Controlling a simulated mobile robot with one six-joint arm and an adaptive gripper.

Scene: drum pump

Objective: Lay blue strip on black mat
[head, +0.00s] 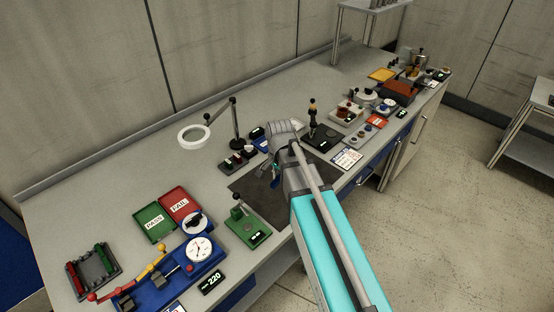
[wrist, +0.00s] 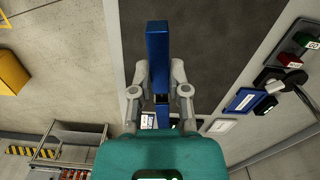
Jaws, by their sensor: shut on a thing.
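The blue strip (wrist: 157,58) is a long, narrow bar, held upright in the picture between my gripper's two fingers (wrist: 159,82) in the wrist view. My gripper is shut on it. The black mat (wrist: 230,50) fills the wrist view behind the strip, which overlaps the mat's left part there. Whether the strip touches the mat, I cannot tell. In the head view the black mat (head: 254,186) lies on the bench, and my gripper (head: 275,168) is at its upper right part. The strip is too small and hidden to make out clearly there.
A green gauge stand (head: 247,227) is at the mat's front edge. Green PASS (head: 154,222) and red FAIL (head: 180,204) trays lie left. A black-based stand (head: 320,138) is to the right.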

